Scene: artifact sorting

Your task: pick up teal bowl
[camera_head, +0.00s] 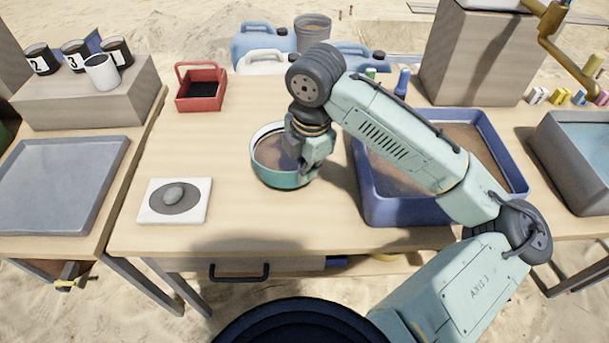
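The teal bowl (278,180) stands on the wooden table, left of the blue bin. It has a pale rim and brown contents or a brown inside. My gripper (312,165) points down at the bowl's right side, with its fingers at the right rim. The fingers are small in view and partly overlap the bowl's wall. I cannot tell whether they are closed on the rim or apart from it. The right part of the bowl is hidden behind my gripper.
A blue bin (410,212) with sandy contents stands close on the right. A red caddy (201,88) stands at the back left. Jugs stand behind the table. The table front is clear.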

